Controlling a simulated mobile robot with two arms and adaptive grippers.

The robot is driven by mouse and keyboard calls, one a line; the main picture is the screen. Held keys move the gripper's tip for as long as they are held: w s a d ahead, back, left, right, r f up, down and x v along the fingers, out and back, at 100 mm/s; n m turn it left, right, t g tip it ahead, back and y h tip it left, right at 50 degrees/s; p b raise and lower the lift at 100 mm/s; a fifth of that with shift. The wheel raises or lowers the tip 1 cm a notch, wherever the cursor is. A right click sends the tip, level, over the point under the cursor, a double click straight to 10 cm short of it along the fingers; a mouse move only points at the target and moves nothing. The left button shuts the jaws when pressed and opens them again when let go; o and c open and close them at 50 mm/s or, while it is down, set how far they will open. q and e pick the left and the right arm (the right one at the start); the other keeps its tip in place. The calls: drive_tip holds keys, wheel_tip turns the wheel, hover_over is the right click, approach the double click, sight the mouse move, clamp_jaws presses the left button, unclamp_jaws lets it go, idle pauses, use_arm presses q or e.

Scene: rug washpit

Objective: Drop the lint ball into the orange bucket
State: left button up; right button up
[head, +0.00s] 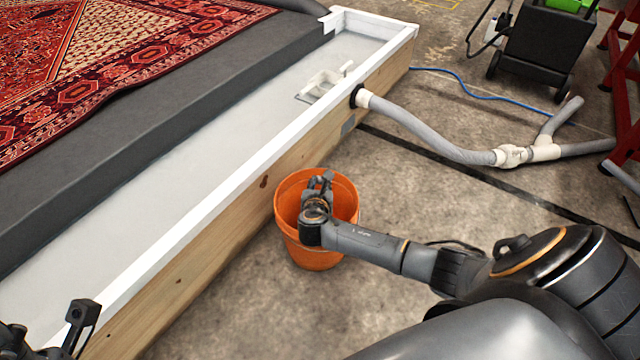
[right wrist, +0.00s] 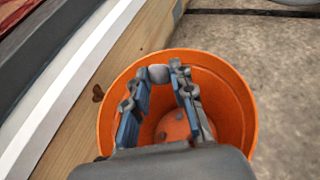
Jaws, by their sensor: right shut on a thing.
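The orange bucket (head: 347,207) stands on the concrete floor beside the wooden side of the wash pit. It also shows in the right wrist view (right wrist: 233,95), with its mouth facing the camera. My right gripper (head: 322,178) is over the bucket's mouth. In the right wrist view its fingertips (right wrist: 159,73) are shut on the small grey lint ball (right wrist: 158,74). The ball appears against the bucket's far inner wall. In the head view the ball cannot be made out. Part of my left gripper (head: 82,318) shows at the lower left corner; its jaws are not clear.
The white-rimmed wash pit (head: 200,215) runs diagonally, with a red patterned rug (head: 110,50) on the grey platform beyond. A grey drain pipe (head: 430,133) leaves the pit towards the right. A black wheeled machine (head: 545,45) stands at the back right. Several dark spots mark the bucket's bottom.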

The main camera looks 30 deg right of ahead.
drive_tip(key=shift+f, duration=0.25)
drive_tip(key=o, duration=1)
drive_tip(key=shift+c, duration=0.2)
drive_tip(key=v, duration=1.2)
